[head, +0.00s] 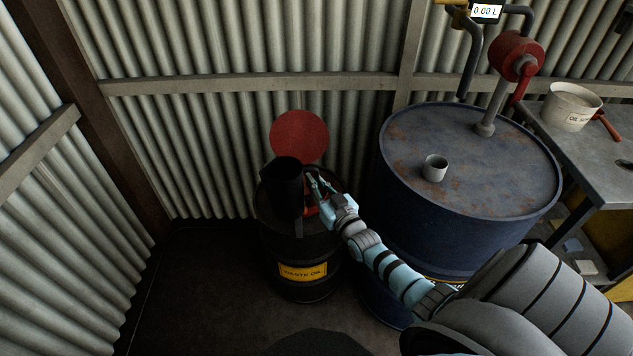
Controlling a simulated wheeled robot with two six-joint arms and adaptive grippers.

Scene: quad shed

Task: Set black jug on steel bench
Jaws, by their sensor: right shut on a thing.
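The black jug (283,188) is upright over the left part of the black waste oil drum (302,271) in the head view. My right gripper (318,192) reaches in from the right and is shut on the jug at its right side. Whether the jug touches the drum top or hangs just above it, I cannot tell. The steel bench (605,158) stands at the right edge, beyond the blue drum. My left gripper is not in view.
The large blue drum (470,160) stands between the waste oil drum and the bench, with a small metal cup (435,168) and a red-topped pump (516,60) on it. A white bucket (571,107) stands on the bench. A round red disc (299,136) is behind the jug. Corrugated walls close the left and back.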

